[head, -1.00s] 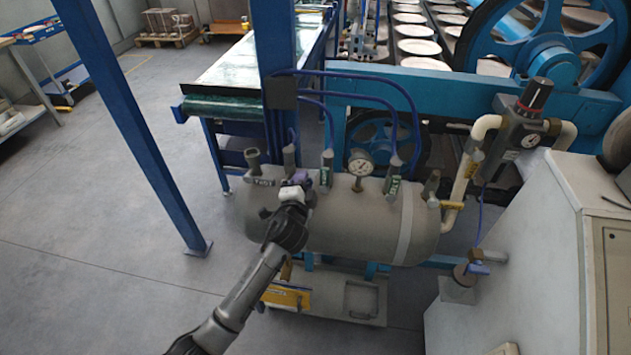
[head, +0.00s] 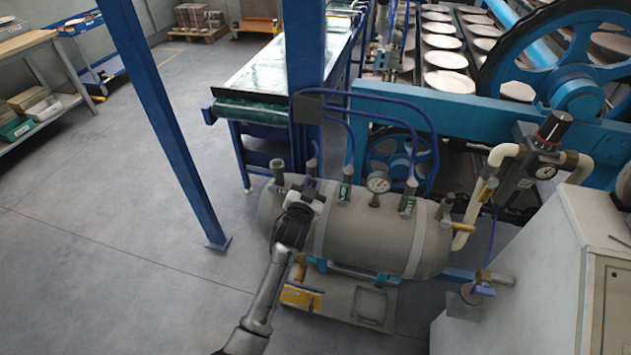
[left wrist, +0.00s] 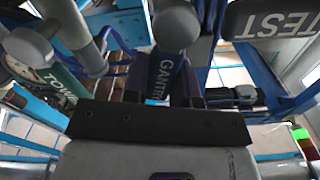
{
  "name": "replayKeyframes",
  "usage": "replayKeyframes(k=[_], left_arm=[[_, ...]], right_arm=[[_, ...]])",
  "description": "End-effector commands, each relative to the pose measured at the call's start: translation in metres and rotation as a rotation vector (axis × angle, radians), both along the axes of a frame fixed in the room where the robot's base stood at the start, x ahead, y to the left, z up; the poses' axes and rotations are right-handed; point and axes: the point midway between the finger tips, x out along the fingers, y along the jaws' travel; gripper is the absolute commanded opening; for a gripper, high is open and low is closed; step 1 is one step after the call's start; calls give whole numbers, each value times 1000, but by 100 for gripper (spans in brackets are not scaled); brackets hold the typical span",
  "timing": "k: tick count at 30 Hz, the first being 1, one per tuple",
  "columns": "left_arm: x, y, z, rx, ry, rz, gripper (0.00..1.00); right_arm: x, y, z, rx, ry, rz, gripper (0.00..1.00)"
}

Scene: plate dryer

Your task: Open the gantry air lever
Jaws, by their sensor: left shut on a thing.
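The grey air tank (head: 375,238) stands on the floor with several short valve posts along its top. The gantry valve (left wrist: 172,62), with a dark label reading GANTRY, shows in the middle of the left wrist view. My left gripper (head: 309,186) is at this valve on the tank's left part, between the far-left post (head: 278,172) and the green-labelled post (head: 345,187). In the left wrist view, my left gripper (left wrist: 180,98) is shut on the gantry lever, whose body is mostly hidden by the fingers. My right gripper is out of view.
The TEST valve (left wrist: 278,20) and a green-labelled valve (left wrist: 55,72) flank the gripper closely. A pressure gauge (head: 377,183) and blue hoses (head: 400,100) stand near. A blue pillar (head: 305,70) rises behind, a grey cabinet (head: 545,275) stands right.

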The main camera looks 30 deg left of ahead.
Motion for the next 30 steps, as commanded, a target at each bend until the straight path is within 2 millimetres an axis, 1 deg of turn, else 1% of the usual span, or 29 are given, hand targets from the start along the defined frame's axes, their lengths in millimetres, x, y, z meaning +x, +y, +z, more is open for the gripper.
replayKeyframes(k=[1,3,12,18,30], left_arm=[[-1,2,3,-36,-5,1,0],[-1,4,4,-86,-17,1,0],[-3,12,3,-244,-53,0,0],[-4,15,2,-296,-66,1,0],[-4,16,1,-318,-72,0,0]], right_arm=[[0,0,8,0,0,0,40],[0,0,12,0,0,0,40],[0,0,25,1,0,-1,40],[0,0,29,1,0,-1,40],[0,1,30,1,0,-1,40]])
